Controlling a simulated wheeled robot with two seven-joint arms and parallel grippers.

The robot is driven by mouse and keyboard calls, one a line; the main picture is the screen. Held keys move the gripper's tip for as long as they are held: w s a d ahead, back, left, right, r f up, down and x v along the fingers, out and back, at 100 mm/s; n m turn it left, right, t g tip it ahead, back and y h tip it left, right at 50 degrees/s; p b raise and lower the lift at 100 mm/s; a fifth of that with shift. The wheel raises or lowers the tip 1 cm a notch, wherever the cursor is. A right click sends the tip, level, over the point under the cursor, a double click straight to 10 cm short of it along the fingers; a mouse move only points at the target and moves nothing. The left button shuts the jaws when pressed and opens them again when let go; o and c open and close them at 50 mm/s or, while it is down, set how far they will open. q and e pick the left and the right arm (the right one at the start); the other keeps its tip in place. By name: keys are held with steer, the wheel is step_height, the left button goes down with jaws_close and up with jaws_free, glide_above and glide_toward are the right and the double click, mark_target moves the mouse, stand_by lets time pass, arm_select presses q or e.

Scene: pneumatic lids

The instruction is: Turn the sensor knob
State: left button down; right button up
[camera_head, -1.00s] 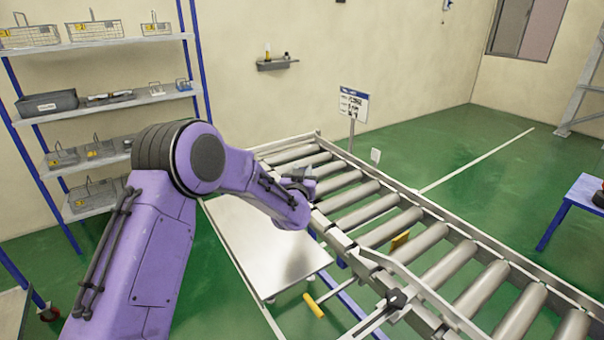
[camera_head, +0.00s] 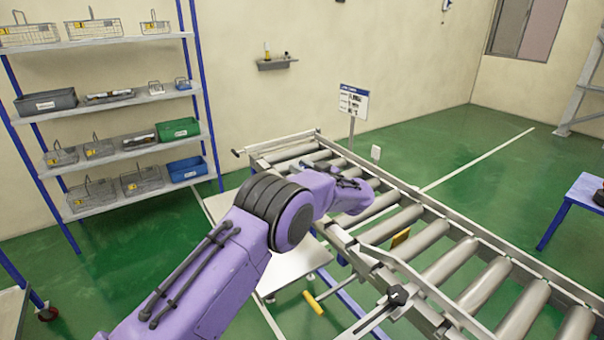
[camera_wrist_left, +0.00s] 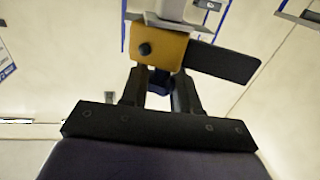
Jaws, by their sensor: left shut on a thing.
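In the left wrist view, an orange sensor block (camera_wrist_left: 167,50) with a small black round part (camera_wrist_left: 145,48) on its face sits under a pale bracket. A dark flat plate (camera_wrist_left: 222,62) sticks out to its right. My left gripper (camera_wrist_left: 160,90) reaches up to the block from below. Its two black fingers are shut on a dark blue piece, which looks like the sensor knob (camera_wrist_left: 160,80), just under the block. The contact is small and dark. In the head view my left wrist is over the roller conveyor (camera_head: 430,268), and its fingertips are hidden. My right gripper is not in view.
A black knob (camera_head: 397,295) and a yellow handle (camera_head: 313,303) are at the conveyor's near side. A sign (camera_head: 353,101) stands behind it. A shelf rack (camera_head: 105,152) with baskets and bins is at the left.

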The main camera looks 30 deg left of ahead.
arm_select(q)
steer(key=shift+n+g+b, duration=0.55)
steer(key=shift+n+g, duration=0.15)
steer(key=shift+g, duration=0.2)
steer(key=shift+r+g, duration=0.1)
steer(key=shift+g, duration=0.2)
steer(key=shift+r+n, duration=0.15)
steer(key=shift+n, duration=0.15)
steer(key=c, duration=0.8)
jaws_free()
steer(key=shift+w, duration=0.1)
steer(key=shift+c, duration=0.2)
steer(key=d, duration=1)
steer(key=shift+s+d+f, duration=0.2)
steer(key=shift+s, duration=0.2)
